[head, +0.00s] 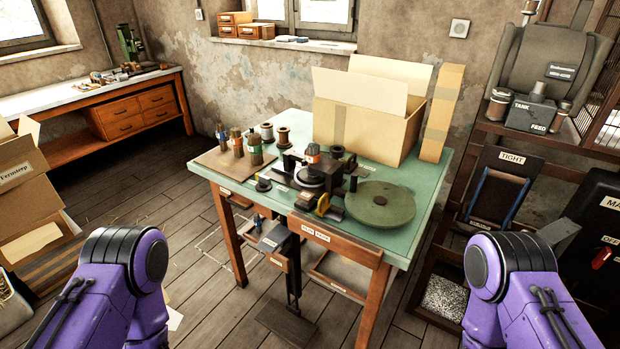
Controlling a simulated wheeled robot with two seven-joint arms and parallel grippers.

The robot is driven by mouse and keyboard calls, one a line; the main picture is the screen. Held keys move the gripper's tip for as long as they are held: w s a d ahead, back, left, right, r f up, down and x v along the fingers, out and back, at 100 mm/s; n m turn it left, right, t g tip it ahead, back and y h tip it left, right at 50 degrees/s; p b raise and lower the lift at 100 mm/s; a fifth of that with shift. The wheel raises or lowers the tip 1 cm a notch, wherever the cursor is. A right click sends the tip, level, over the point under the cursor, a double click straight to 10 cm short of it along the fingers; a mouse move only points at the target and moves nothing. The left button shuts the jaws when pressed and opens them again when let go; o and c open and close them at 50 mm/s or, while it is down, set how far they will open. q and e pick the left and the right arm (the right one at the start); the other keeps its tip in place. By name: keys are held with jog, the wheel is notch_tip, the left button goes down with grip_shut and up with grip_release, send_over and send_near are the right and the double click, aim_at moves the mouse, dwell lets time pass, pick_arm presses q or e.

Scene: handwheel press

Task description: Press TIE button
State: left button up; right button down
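I cannot read a TIE label on any button. A small black knob-like piece (263,185) sits at the left front of the green table (432,190); its lettering is too small to read. A dark press-like device (312,178) stands mid-table, with a round green wheel or disc (380,205) at its right. A small dark unit with a pale label (272,238) hangs below the table's front edge. A panel labelled TIGHT (505,180) stands at the right. Only my purple arm links show at the lower left and lower right; both grippers are out of view.
An open cardboard box (365,118) stands at the back of the table. Spools (283,137) and several bottles (237,143) stand at its left. A shelf with a TANK FEED unit (535,112) is at the right. Cartons (22,190) stand at the left. Floor before the table is mostly clear.

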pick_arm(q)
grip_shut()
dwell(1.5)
